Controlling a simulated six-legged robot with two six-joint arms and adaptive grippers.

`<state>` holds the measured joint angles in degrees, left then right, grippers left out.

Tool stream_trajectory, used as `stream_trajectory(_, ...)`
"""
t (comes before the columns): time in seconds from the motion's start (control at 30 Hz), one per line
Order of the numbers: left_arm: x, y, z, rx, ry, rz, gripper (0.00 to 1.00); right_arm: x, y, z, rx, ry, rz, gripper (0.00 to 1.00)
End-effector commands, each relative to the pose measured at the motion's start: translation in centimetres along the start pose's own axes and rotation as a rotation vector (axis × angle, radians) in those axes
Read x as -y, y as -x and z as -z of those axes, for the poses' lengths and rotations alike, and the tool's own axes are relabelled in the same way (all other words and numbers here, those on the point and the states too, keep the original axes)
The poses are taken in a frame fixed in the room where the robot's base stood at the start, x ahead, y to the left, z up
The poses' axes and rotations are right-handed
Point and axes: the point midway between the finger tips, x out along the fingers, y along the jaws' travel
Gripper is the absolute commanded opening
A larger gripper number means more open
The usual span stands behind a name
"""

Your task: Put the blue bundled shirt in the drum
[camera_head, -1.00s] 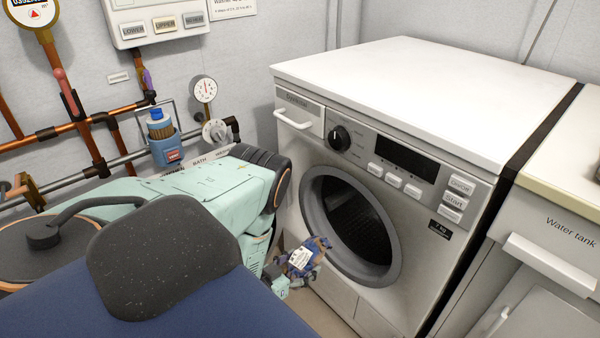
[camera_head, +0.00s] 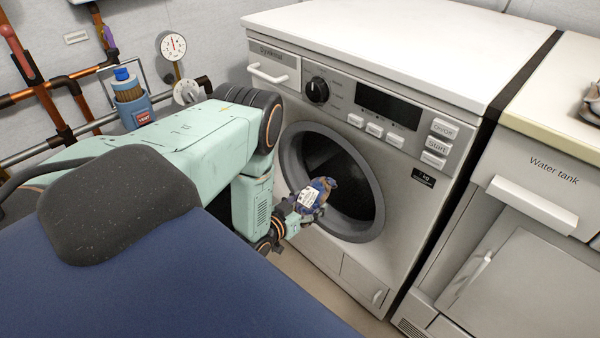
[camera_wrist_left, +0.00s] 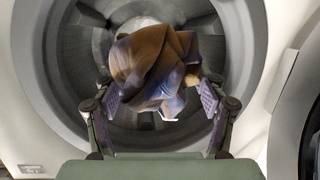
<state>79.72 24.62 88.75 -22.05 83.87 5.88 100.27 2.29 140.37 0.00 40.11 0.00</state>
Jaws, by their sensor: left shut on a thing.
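The blue bundled shirt (camera_head: 316,194), with brown parts and a white label, is held at the mouth of the washing machine. In the left wrist view the bundle (camera_wrist_left: 155,65) sits between both fingers, in front of the round drum opening. My left gripper (camera_head: 304,208) is shut on it; its fingers also show in the left wrist view (camera_wrist_left: 158,100). The drum (camera_head: 350,175) is dark and open inside a grey ring, with no door across it. It also fills the back of the left wrist view (camera_wrist_left: 75,50). My right gripper is not in view.
The white washing machine (camera_head: 390,50) stands beside a water tank cabinet (camera_head: 530,230) on the right. Copper pipes (camera_head: 60,110), a gauge (camera_head: 173,46) and a blue-capped bottle (camera_head: 129,92) are at the left wall. The grey ring (camera_head: 375,205) bounds the opening.

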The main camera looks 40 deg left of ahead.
Motion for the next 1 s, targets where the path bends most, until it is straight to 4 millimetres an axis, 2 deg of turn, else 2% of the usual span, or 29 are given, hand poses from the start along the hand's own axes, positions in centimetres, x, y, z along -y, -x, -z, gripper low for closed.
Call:
stream_trajectory(0.63,-1.0,-6.5,1.7,-0.005,-0.001,-0.001,0.28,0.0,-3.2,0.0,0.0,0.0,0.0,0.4)
stream_trajectory(1.0,-1.5,-10.0,2.7,-0.003,-0.002,-0.001,0.28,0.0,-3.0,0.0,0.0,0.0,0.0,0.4)
